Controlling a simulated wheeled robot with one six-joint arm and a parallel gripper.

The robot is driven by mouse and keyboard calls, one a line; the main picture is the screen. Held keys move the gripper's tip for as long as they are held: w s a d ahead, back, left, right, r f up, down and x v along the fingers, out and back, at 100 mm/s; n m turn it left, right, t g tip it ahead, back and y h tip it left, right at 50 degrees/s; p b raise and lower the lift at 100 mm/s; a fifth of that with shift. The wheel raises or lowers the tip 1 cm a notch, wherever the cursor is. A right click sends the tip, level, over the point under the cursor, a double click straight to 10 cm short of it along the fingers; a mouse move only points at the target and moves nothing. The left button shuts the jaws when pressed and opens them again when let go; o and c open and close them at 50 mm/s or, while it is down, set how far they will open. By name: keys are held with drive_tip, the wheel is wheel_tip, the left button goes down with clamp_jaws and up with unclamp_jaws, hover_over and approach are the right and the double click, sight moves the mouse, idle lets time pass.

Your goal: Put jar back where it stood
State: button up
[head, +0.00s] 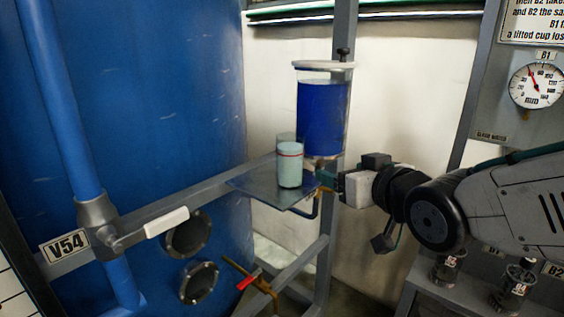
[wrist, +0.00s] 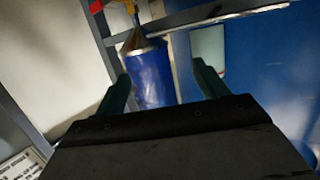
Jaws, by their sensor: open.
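The jar (head: 290,168), a clear cup with pale green contents and a red line, stands upright on a flat plate (head: 254,183) in the head view. In the wrist view a pale jar (wrist: 209,46) shows beyond the right finger, partly hidden by it. My gripper (head: 322,179) is just right of the jar at about plate height. In the wrist view my gripper (wrist: 161,73) has its fingers apart with nothing held between them. I cannot tell whether a finger touches the jar.
A blue-filled vessel (head: 322,108) with a pale lid hangs above and behind the plate, close to my gripper; it also shows between the fingers in the wrist view (wrist: 151,76). A grey rail (head: 210,193) and post frame the plate. A large blue tank (head: 150,100) stands left.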

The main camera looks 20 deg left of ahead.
sight(298, 156)
drive_tip(key=a+y, duration=0.1)
drive_tip(key=a, duration=0.1)
drive_tip(key=s+a+r+n+y, duration=0.1)
drive_tip(key=a, duration=0.1)
drive_tip(key=a+r+y, duration=0.1)
drive_tip(key=a, duration=0.2)
drive_tip(key=shift+s+t, duration=0.3)
drive_tip(key=shift+s, duration=0.1)
drive_tip(key=shift+a+r, duration=0.1)
drive_tip(key=shift+a, duration=0.1)
drive_tip(key=x, duration=0.7)
drive_tip(key=shift+w+a+r, duration=0.15)
drive_tip(key=shift+a+r, duration=0.05)
drive_tip(key=shift+r, duration=0.15)
drive_tip(key=c, duration=1.2)
drive_tip(key=shift+r, duration=0.15)
